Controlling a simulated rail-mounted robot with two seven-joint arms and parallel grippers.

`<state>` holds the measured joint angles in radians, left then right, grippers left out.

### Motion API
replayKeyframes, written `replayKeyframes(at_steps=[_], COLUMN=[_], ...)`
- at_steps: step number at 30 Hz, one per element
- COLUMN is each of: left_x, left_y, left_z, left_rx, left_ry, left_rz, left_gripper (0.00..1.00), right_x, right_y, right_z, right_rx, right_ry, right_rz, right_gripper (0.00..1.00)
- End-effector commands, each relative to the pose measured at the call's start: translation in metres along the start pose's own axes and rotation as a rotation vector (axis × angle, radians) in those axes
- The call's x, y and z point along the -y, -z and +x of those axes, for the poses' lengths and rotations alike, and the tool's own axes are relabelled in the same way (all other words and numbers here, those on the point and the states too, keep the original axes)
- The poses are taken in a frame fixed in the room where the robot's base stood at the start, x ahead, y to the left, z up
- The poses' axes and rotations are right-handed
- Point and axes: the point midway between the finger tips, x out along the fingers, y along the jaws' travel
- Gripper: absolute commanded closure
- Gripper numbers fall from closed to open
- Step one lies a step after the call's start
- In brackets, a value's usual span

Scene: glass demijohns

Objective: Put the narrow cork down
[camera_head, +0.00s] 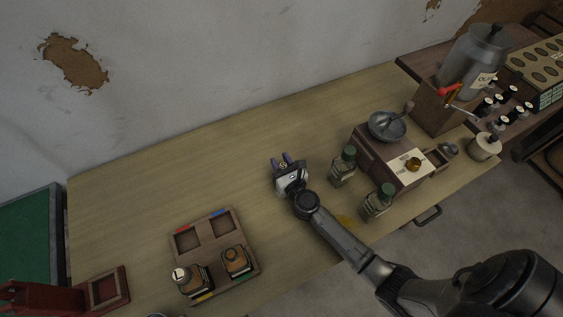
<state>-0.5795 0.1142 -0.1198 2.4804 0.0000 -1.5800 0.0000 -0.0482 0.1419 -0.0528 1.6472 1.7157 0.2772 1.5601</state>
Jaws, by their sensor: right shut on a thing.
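My right gripper (282,160) is over the middle of the wooden table (150,195), its fingers pointing toward the back wall. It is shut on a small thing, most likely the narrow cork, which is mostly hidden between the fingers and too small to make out. Two glass bottles with green tops, one nearer the wall (343,168) and one nearer the front edge (377,203), stand to the right of the gripper. My left gripper is not in view.
A brown compartment tray (213,250) at the front left holds two dark square bottles in its front compartments; its back compartments look empty. A wooden box (374,157) at the right carries a metal bowl (387,125) and a yellow-brown piece (413,164). The table's back left is clear.

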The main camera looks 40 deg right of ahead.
Motion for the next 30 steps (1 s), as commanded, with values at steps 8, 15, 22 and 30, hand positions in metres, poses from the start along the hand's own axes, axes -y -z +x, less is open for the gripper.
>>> replayKeyframes(at_steps=[8, 15, 22, 30], left_x=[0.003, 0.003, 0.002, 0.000], left_y=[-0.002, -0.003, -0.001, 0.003], left_z=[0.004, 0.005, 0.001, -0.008], left_rx=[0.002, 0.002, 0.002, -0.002], left_ry=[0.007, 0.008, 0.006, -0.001], left_rz=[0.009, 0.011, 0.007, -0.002], left_gripper=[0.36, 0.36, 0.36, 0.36], right_x=[0.003, 0.003, 0.003, 0.002], right_y=[0.019, 0.020, 0.015, 0.006], right_z=[-0.005, -0.005, -0.005, -0.034], right_rx=[-0.029, -0.029, -0.029, -0.029], right_ry=[0.003, 0.004, 0.004, 0.004], right_rz=[-0.006, -0.006, -0.006, -0.004], right_gripper=[0.55, 0.41, 0.41, 0.41])
